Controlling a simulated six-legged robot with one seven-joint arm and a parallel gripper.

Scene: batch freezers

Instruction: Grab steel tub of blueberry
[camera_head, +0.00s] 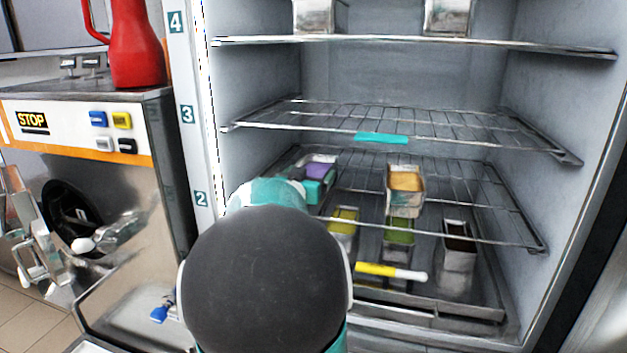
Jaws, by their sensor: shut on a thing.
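The steel tub of blueberry (321,166) shows its purple top at the left of the shelf at level 2, inside the open freezer. My gripper (318,187), with a teal part showing, is at the tub and shut on it. My dark, rounded arm link hides much of the gripper and the lower left of the freezer. The tub's lower sides are mostly covered, and I cannot tell whether it touches the shelf.
A tub with orange content (405,182) stands to the right on the same shelf. Tubs with yellow (343,222), green (398,232) and dark brown (458,245) content stand lower. The level 3 wire shelf (420,118) above is empty. A batch machine (90,125) stands left.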

